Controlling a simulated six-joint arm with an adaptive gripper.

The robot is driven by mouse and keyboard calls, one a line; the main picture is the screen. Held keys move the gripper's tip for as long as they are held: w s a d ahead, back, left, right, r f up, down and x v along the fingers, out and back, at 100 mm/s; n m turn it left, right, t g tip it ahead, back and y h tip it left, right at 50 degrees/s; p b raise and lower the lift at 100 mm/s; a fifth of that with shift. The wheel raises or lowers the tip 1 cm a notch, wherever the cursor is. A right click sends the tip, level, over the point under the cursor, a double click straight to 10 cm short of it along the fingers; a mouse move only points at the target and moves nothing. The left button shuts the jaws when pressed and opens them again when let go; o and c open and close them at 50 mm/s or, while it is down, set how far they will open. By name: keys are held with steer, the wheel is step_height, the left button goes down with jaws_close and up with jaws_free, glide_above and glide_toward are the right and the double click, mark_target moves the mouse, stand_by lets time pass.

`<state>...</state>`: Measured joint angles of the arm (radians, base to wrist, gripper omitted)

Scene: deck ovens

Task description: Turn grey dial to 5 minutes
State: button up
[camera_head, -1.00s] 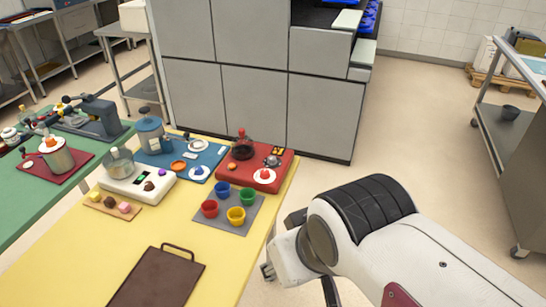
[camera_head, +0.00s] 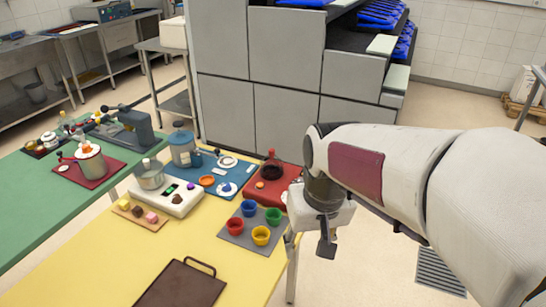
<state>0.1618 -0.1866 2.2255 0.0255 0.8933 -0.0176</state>
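I cannot pick out a grey dial for certain; the small items on the table are too small to read. A white unit (camera_head: 172,200) with a small green display and a metal pot (camera_head: 149,175) on it stands on the yellow table (camera_head: 105,258). A blue mat (camera_head: 243,173) behind it carries a blue-grey canister (camera_head: 182,149) and small round pieces. My gripper (camera_head: 326,246) points down just off the table's right edge, apart from everything. Its fingers are seen from the side, so their opening is unclear. My arm hides part of the red mat (camera_head: 291,174).
Several coloured cups, one of them yellow (camera_head: 261,236), stand on a grey mat (camera_head: 236,240) near the gripper. A dark jug (camera_head: 271,167) stands on the red mat. A brown tray (camera_head: 180,287) lies in front. Tall grey cabinets (camera_head: 285,120) stand behind.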

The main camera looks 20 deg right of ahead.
steer(key=w+d+f, duration=0.2)
steer(key=w+d, duration=0.1)
steer(key=w, duration=0.3)
steer(key=w+d+f, duration=0.2)
steer(key=w, duration=0.4)
glide_toward(301, 180)
steer(key=shift+t, duration=0.4)
steer(key=s+f, duration=0.4)
steer(key=s, duration=0.1)
steer(key=shift+s+a+f, duration=0.2)
steer(key=shift+a+f, duration=0.2)
steer(key=shift+n+t, duration=0.7)
steer(key=shift+n, duration=0.2)
steer(key=w+r, duration=0.1)
steer(key=w, duration=0.1)
steer(key=w+d+r, duration=0.1)
steer(key=w+r, duration=0.1)
steer(key=shift+r, duration=0.3)
steer(key=shift+w+f, duration=0.1)
steer(key=shift+f, duration=0.05)
steer(key=shift+x, duration=3.7)
steer(key=shift+a, duration=0.15)
steer(key=c, duration=1.1)
